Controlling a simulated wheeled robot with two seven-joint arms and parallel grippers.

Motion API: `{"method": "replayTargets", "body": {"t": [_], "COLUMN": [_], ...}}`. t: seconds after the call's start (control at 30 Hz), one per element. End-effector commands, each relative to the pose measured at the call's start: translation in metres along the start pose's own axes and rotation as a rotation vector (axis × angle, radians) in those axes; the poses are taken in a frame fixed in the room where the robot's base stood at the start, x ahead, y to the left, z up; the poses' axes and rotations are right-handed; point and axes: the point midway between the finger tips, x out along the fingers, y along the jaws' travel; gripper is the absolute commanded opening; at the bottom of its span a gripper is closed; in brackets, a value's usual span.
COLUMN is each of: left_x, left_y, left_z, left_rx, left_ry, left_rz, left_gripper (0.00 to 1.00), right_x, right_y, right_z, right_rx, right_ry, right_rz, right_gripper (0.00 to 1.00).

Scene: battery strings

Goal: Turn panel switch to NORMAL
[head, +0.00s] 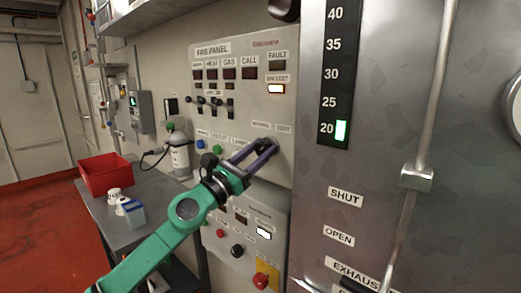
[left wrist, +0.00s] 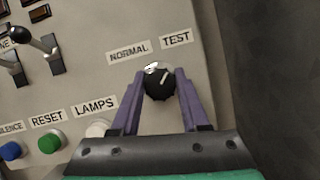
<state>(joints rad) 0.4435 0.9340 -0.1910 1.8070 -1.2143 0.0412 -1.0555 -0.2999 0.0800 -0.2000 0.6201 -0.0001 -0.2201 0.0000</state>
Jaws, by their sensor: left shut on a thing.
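The panel switch is a black round knob (left wrist: 159,84) with a white pointer mark, below the NORMAL label (left wrist: 129,52) and the TEST label (left wrist: 177,39). In the left wrist view its pointer leans up and right, toward TEST. My left gripper (left wrist: 158,88) is shut on the knob, one purple finger on each side. In the head view my left gripper (head: 268,147) reaches the fire panel (head: 225,125) and largely hides the knob. My right gripper is in neither view.
Several toggle levers and the blue, green and white buttons lie left of the knob. A steel cabinet (head: 375,150) stands close on the right. A table (head: 120,230) with a red bin (head: 105,177) is at the left.

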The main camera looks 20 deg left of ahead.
Motion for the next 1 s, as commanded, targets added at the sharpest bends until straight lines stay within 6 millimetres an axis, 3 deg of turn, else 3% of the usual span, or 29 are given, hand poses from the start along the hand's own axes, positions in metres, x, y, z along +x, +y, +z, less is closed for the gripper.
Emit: {"method": "replayTargets", "body": {"t": [0.37,1.0], "left_x": [0.002,0.002], "left_y": [0.001,0.001], "left_z": [0.005,0.006], "left_rx": [-0.184,-0.740], "left_ry": [0.002,0.000], "left_rz": [0.075,0.306], "left_gripper": [0.00,0.00], "right_x": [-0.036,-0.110], "right_y": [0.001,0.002], "right_z": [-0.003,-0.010], "right_rx": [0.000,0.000], "right_ry": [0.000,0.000], "right_rz": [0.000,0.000], "right_gripper": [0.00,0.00]}}
